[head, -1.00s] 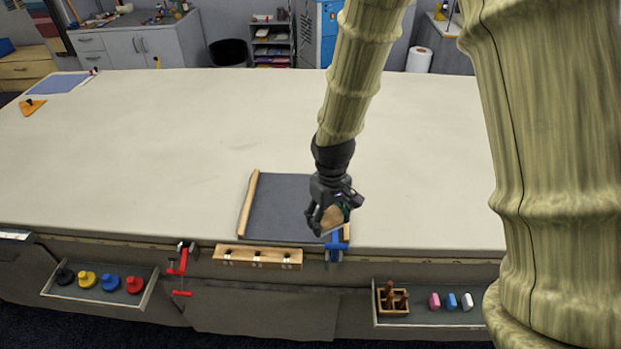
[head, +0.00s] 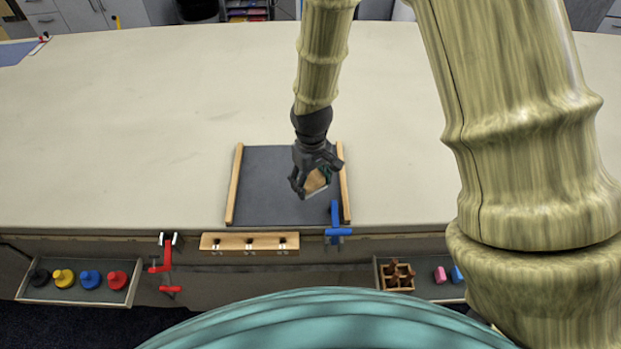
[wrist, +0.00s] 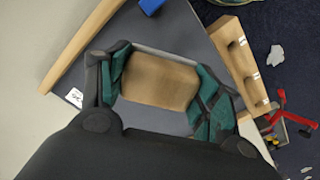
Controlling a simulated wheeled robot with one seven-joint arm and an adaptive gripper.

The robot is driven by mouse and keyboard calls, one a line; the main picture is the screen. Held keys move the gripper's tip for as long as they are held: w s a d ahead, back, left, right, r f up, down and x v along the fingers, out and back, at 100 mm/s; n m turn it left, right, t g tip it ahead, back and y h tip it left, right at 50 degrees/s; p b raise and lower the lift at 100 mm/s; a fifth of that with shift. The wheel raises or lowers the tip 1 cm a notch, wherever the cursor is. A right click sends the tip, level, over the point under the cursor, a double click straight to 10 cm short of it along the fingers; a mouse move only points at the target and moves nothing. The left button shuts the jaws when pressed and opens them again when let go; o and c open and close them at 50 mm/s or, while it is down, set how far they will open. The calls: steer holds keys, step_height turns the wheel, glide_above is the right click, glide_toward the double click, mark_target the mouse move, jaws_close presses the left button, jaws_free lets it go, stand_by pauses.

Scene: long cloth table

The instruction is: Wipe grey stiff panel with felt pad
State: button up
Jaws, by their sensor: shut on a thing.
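The grey stiff panel (head: 268,180) lies flat near the table's front edge, between two wooden rails; it also shows in the wrist view (wrist: 205,65). My gripper (head: 309,188) is over the right-middle part of the panel. It is shut on a tan, wood-backed block, the felt pad (wrist: 160,82), with the fingers on its two opposite sides. The pad also shows in the head view (head: 317,181). A thin pale grey edge shows along the pad. Its underside is hidden, so I cannot tell whether it touches the panel.
A blue clamp (head: 337,230) grips the table edge at the panel's front right. A red clamp (head: 166,262) is left of a wooden hook rail (head: 249,243). Trays with coloured knobs (head: 90,279) and small blocks (head: 441,275) hang below.

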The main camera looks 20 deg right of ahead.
mark_target(312, 202)
steer(key=shift+s+f+b, duration=0.2)
steer(key=shift+f+b, duration=0.7)
steer(key=shift+f, duration=0.35)
steer(key=shift+f+b, duration=0.8)
steer(key=shift+f, duration=0.2)
steer(key=shift+f+b, duration=0.45)
steer(key=shift+f, duration=0.55)
steer(key=shift+w, duration=0.1)
steer(key=shift+w+d+r+p, duration=0.1)
steer(key=shift+w+d+p, duration=0.15)
steer(key=shift+w, duration=0.5)
steer(key=shift+w+d+r+p, duration=0.1)
steer(key=shift+w+d+p, duration=0.15)
steer(key=shift+w, duration=0.5)
steer(key=shift+w+d+f+p, duration=0.1)
steer(key=shift+w+d+p, duration=0.15)
steer(key=shift+w, duration=0.9)
steer(key=shift+w+d+f+p, duration=0.1)
steer(key=shift+w+d, duration=0.3)
steer(key=shift+w, duration=0.75)
steer(key=shift+w+d+f+p, duration=0.1)
steer(key=shift+w+d+p, duration=0.15)
steer(key=shift+w, duration=0.9)
steer(key=shift+s, duration=0.1)
